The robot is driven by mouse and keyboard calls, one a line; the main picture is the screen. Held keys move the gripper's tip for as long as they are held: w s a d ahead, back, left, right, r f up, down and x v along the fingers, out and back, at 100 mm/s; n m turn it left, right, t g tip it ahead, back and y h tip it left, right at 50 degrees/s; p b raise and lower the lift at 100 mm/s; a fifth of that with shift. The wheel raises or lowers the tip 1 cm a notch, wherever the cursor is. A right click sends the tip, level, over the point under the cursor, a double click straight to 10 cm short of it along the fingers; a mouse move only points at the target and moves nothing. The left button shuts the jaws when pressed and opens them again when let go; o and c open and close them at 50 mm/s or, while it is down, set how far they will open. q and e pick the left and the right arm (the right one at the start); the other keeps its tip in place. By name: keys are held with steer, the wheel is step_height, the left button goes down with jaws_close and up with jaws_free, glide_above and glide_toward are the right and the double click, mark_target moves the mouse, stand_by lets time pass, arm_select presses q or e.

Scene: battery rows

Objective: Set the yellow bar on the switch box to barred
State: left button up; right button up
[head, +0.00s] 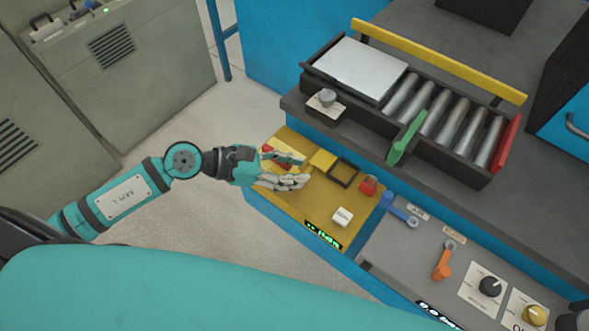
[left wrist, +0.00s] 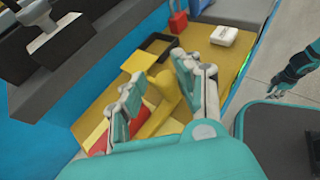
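The mustard-yellow switch box (head: 310,203) stands below the roller bench, with a green display (head: 323,236) on its front. My left gripper (head: 303,169) reaches over its left part, fingers apart. In the left wrist view, the yellow bar (left wrist: 160,107) stands between the open fingers of the left gripper (left wrist: 160,78); I cannot tell whether they touch it. A red part (left wrist: 98,144) lies beside the bar, partly behind a finger. In the head view the hand mostly hides the bar. My right gripper (left wrist: 281,88) shows small at the right of the left wrist view.
On the box are a yellow flap (head: 322,160), a black frame (head: 343,173), a red padlock (head: 369,187) and a white block (head: 343,216). A grey panel with a blue lever (head: 398,212) and orange lever (head: 442,262) adjoins it. The roller bench edge (head: 335,135) rises behind.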

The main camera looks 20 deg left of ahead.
arm_select(q)
steer(key=shift+o, duration=0.8)
steer(key=shift+s+d, duration=0.1)
arm_select(e)
steer(key=shift+d, duration=0.3)
steer(key=shift+a, duration=0.1)
arm_select(q)
steer(key=shift+s+a, duration=0.2)
steer(key=shift+a, duration=0.2)
steer(key=v, duration=1.1)
arm_select(e)
steer(key=shift+a, duration=0.2)
arm_select(q)
steer(key=shift+r, duration=0.1)
